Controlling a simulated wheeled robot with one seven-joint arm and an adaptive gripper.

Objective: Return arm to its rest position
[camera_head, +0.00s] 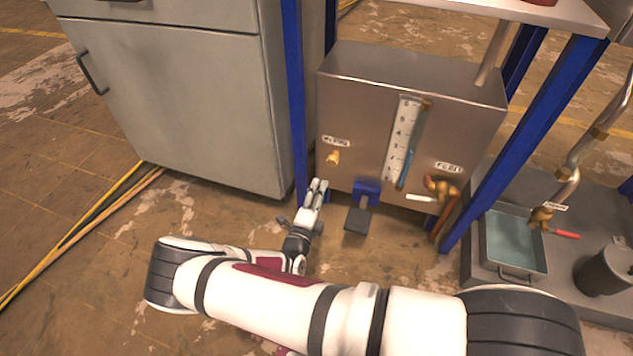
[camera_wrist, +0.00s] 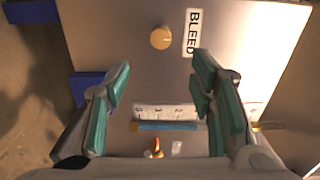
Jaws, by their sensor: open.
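My arm (camera_head: 290,300) reaches from the lower right across the bottom of the head view and bends back toward the metal tank (camera_head: 350,85). My gripper (camera_head: 318,186) is in front of the tank's lower left side, just below a small brass knob (camera_head: 333,157). In the wrist view my gripper (camera_wrist: 162,72) has its two green-padded fingers apart with nothing between them. The brass knob (camera_wrist: 160,37) and its BLEED label (camera_wrist: 191,32) show beyond the fingertips. I cannot tell the exact gap to the tank face.
Blue frame legs (camera_head: 297,100) stand beside the tank. A grey cabinet (camera_head: 180,100) is at left. The tank has a sight gauge (camera_head: 403,140) and a FEED valve (camera_head: 440,188). A water tray (camera_head: 513,243) is at right. Yellow cables (camera_head: 75,235) cross the floor.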

